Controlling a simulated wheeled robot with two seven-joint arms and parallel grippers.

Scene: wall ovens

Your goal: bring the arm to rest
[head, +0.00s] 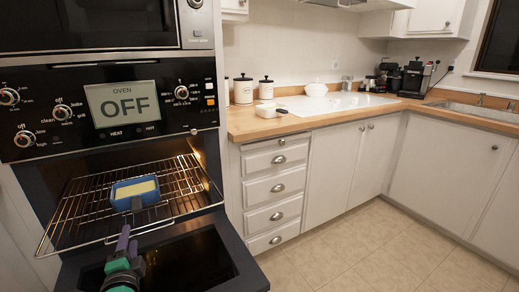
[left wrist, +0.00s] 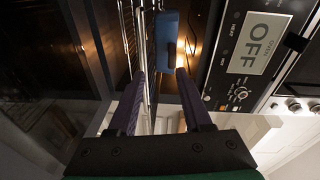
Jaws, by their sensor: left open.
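My left gripper (head: 128,239) is open and empty in front of the oven, over the lowered oven door (head: 225,255). Its two purple fingers point toward the blue dish (head: 122,204), which sits on the pulled-out wire rack (head: 185,187) and holds something pale yellow. In the left wrist view the spread fingers (left wrist: 161,74) frame a gap, with the dish (left wrist: 167,38) beyond the tips and apart from them. The oven (head: 110,108) is open, and its display reads OFF. My right gripper is not in view.
White drawers (head: 277,185) stand beside the oven door. The tiled floor (head: 370,240) is clear.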

